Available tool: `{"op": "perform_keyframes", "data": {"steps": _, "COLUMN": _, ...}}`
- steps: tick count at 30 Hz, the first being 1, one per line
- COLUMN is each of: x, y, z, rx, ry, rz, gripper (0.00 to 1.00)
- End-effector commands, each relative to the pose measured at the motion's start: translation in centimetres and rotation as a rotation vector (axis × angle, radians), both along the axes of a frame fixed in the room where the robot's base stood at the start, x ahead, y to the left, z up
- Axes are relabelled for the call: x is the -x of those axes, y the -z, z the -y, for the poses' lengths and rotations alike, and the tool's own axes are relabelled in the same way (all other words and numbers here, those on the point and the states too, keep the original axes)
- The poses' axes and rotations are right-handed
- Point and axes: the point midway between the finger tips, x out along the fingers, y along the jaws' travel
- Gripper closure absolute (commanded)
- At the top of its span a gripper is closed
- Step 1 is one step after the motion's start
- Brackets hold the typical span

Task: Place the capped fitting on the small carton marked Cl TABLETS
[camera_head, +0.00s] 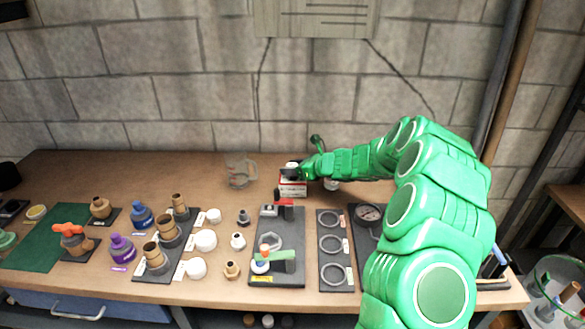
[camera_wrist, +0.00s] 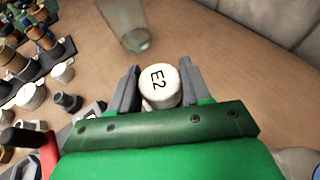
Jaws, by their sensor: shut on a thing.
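My gripper (camera_head: 291,170) is at the back middle of the bench, directly over the small red and white carton (camera_head: 292,189) in the head view. Its print is too small to read. In the wrist view my gripper (camera_wrist: 159,85) is shut on the capped fitting (camera_wrist: 158,88), whose round white cap is marked E2 and faces the camera. The cap lies between the two grey fingers. The fitting's lower part is hidden by the fingers. I cannot tell whether its bottom touches the carton. The carton is not visible in the wrist view.
A clear glass mug (camera_head: 240,172) stands left of the carton. In front are a dark tray with a red clamp (camera_head: 284,205), a board of rings (camera_head: 331,243) and a gauge (camera_head: 369,213). Several fittings and white caps stand to the left. Bare bench lies between mug and wall.

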Motion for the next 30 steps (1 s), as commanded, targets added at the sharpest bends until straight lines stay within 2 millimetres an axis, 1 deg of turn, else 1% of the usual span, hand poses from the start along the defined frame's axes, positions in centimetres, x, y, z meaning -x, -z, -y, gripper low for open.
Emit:
{"op": "perform_keyframes", "data": {"steps": 3, "x": 0.0, "y": 0.3, "z": 0.0, "rx": 0.0, "ry": 0.0, "rz": -0.001, "gripper": 0.84}}
{"op": "perform_keyframes", "data": {"steps": 4, "x": 0.0, "y": 0.3, "z": 0.0, "rx": 0.0, "ry": 0.0, "rz": 0.0, "gripper": 0.49}}
{"op": "perform_keyframes", "data": {"steps": 8, "x": 0.0, "y": 0.2, "z": 0.0, "rx": 0.0, "ry": 0.0, "rz": 0.0, "gripper": 0.3}}
{"op": "perform_keyframes", "data": {"steps": 9, "x": 0.0, "y": 0.2, "z": 0.0, "rx": 0.0, "ry": 0.0, "rz": 0.0, "gripper": 0.27}}
{"op": "perform_keyframes", "data": {"steps": 16, "x": 0.0, "y": 0.2, "z": 0.0, "rx": 0.0, "ry": 0.0, "rz": 0.0, "gripper": 0.27}}
{"op": "perform_keyframes", "data": {"steps": 20, "x": 0.1, "y": -0.2, "z": 0.1, "rx": 0.0, "ry": 0.0, "rz": 0.001, "gripper": 0.27}}
{"op": "perform_keyframes", "data": {"steps": 26, "x": 1.2, "y": -1.1, "z": 2.1, "rx": -0.002, "ry": 0.002, "rz": 0.001, "gripper": 0.27}}
{"op": "perform_keyframes", "data": {"steps": 30, "x": 2.4, "y": -1.9, "z": 4.1, "rx": -0.002, "ry": 0.002, "rz": -0.002, "gripper": 0.27}}
